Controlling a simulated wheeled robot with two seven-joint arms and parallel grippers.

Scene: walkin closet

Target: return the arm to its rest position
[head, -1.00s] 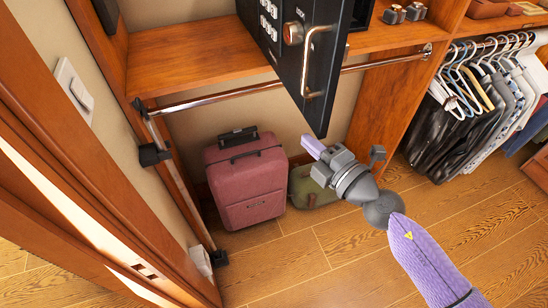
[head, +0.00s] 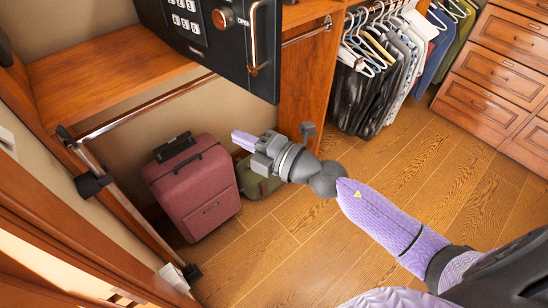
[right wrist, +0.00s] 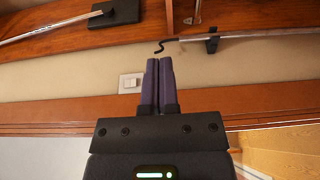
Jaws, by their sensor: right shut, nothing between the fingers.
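My right arm (head: 395,222) reaches in from the lower right of the head view, purple with dark grey joints. Its gripper (head: 236,136) points left, in front of the space below the safe. In the right wrist view the two purple fingers of the right gripper (right wrist: 159,62) lie together, shut with nothing between them. Behind them are a cream wall and a white light switch (right wrist: 131,83). My left gripper is not in view.
A red suitcase (head: 195,190) and a green bag (head: 252,182) are on the floor below. Clothes hang on a rail (head: 375,75); drawers (head: 505,70) stand at right. The wooden floor (head: 430,160) is open.

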